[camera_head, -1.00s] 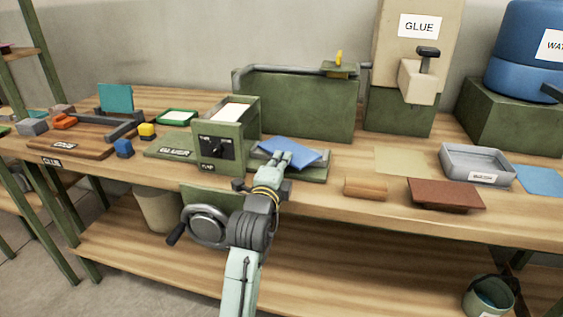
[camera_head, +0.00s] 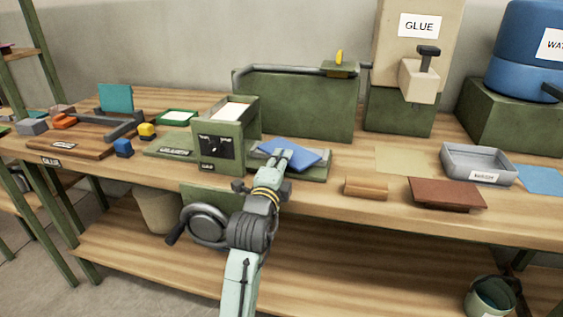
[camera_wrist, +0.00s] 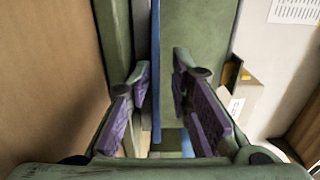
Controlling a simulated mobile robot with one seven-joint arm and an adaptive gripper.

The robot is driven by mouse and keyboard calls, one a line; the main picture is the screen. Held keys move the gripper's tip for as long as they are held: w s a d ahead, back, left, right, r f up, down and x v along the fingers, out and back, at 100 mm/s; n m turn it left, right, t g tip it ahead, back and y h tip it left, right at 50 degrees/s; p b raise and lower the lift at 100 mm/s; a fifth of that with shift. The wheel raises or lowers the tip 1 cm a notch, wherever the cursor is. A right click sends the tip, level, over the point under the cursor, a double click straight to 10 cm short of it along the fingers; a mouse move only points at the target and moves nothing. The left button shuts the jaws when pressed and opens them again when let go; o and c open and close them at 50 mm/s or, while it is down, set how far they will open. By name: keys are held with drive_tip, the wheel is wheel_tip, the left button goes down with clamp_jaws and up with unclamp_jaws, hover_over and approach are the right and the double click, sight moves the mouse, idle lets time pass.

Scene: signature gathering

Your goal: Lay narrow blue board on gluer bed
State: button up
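The blue board (camera_head: 296,153) sits over a low green bed (camera_head: 318,172) on the right of the green dial box (camera_head: 212,160). It looks slightly tilted; whether it rests flat cannot be told. My gripper (camera_head: 277,156) reaches in at its near left edge. In the wrist view the blue board (camera_wrist: 156,55) shows edge-on as a thin strip between the fingers of my gripper (camera_wrist: 161,80). The fingers stand apart, with a clear gap between the strip and the right finger. A plate labelled GLUER (camera_head: 172,153) lies left of the box.
A tall green block (camera_head: 300,105) stands behind the bed. A wooden block (camera_head: 366,187), a red-brown board (camera_head: 446,193) and a grey tray (camera_head: 480,164) are to the right.

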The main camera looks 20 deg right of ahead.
drive_tip(key=shift+r+p, duration=0.25)
drive_tip(key=shift+p, duration=0.5)
drive_tip(key=v, duration=1.2)
drive_tip(key=shift+r, duration=0.15)
